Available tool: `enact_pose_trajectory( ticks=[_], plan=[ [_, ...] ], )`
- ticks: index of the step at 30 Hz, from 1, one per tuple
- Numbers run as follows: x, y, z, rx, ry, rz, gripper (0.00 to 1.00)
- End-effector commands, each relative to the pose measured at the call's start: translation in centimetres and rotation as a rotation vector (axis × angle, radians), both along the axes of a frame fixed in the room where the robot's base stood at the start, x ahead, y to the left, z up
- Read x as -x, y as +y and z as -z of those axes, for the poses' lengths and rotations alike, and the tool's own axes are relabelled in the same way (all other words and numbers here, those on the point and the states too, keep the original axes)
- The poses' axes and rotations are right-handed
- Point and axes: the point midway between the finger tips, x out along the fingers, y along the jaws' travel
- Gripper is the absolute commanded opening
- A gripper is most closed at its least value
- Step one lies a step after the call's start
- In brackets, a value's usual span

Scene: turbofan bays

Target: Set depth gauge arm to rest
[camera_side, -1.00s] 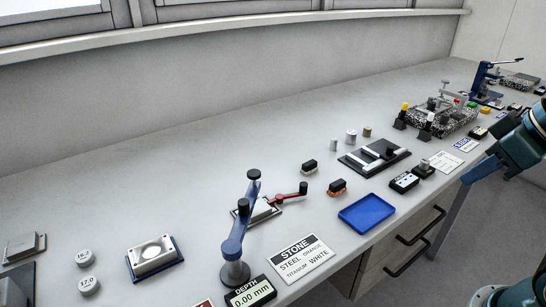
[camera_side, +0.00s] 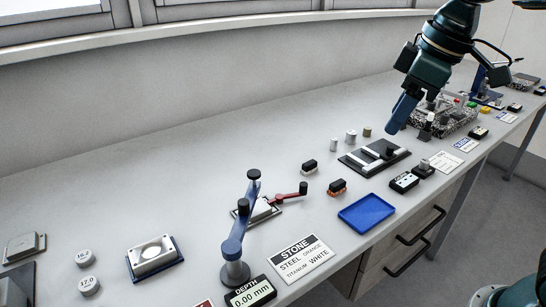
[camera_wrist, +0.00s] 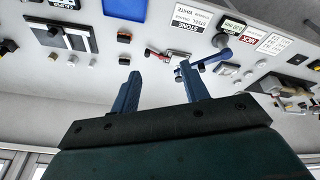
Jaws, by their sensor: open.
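The depth gauge stands at the front left of the bench in the side view. Its blue arm (camera_side: 243,222) rises from a dark round base and ends in a black knob at the back. The blue arm also shows in the wrist view (camera_wrist: 208,59), beyond my fingers. The depth display (camera_side: 250,293) in front of it reads 0.00 mm. A red lever (camera_side: 287,196) with a black knob sits just behind it. My gripper (camera_side: 403,112) hangs above the right part of the bench, well away from the gauge. In the wrist view its two blue fingers (camera_wrist: 159,88) are apart with nothing between them.
A STONE sign (camera_side: 301,259) lies right of the gauge, with a blue tray (camera_side: 367,213) beyond. A black fixture (camera_side: 374,157) and several small cylinders stand near the middle. A white block (camera_side: 154,256) on a blue plate is at left.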

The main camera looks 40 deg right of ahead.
Motion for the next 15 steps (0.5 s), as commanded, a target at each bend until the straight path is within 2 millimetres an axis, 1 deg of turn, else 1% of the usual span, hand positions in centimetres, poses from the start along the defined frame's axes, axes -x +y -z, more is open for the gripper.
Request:
enact_pose_trajectory(
  ticks=[1,7,15],
  plan=[
    [-1.2,0.7,-0.1,0.009,0.016,-0.035,0.45],
    [-5.1,3.4,-0.4,0.042,0.063,-0.169,0.45],
    [-10.0,7.7,0.5,0.085,0.124,-0.349,0.45]
  ],
)
